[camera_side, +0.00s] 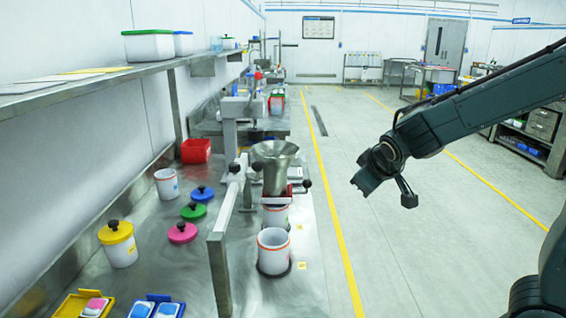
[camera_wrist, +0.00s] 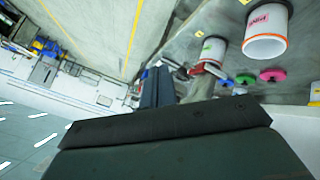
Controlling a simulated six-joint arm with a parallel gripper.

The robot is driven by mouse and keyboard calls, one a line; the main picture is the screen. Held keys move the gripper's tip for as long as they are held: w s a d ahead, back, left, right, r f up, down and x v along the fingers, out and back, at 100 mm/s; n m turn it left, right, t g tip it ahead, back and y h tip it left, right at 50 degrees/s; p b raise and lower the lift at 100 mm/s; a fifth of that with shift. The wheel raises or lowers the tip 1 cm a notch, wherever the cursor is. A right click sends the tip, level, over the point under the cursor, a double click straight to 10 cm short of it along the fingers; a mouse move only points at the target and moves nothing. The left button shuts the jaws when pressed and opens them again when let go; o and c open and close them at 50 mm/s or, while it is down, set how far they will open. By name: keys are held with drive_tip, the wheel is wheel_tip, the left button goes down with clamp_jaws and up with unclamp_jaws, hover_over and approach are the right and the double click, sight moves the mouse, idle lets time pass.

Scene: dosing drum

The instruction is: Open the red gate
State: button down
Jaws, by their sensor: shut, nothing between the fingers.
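The red gate (camera_side: 299,188) is a small red piece with a dark knob, under the steel funnel (camera_side: 274,165) on the bench stand. A white tub (camera_side: 275,216) with an orange rim stands below the funnel. In the wrist view a small red part (camera_wrist: 208,69) shows beyond my gripper, partly hidden; I cannot tell for sure that it is the gate. My gripper (camera_side: 364,186) is shut and empty, in the air over the floor, to the right of the gate and apart from it.
Another white tub (camera_side: 273,253) stands nearer on the bench. A metal rail (camera_side: 228,215) runs left of the funnel. Lidded tubs, loose lids and a red bin (camera_side: 196,151) lie further left. The space between my gripper and the funnel is clear.

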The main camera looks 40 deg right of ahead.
drive_tip(key=w+d+f+n+t+h, duration=0.25)
drive_tip(key=w+f+n+h, duration=0.25)
drive_tip(key=w, duration=0.5)
drive_tip(key=w+a+f+n+t+y, duration=0.1)
drive_tip(key=w+a+f+n+t, duration=0.3)
drive_tip(key=n, duration=0.4)
wheel_tip(320, 180, down, 3)
drive_tip(key=w+t, duration=0.1)
drive_tip(key=w, duration=0.1)
drive_tip(key=shift+w+a, duration=0.35)
drive_tip(key=shift+r, duration=0.1)
drive_tip(key=x, duration=1)
drive_tip(key=shift+s, duration=0.1)
drive_tip(key=s+d, duration=0.6)
drive_tip(key=shift+d, duration=0.15)
drive_tip(key=shift+s, duration=0.2)
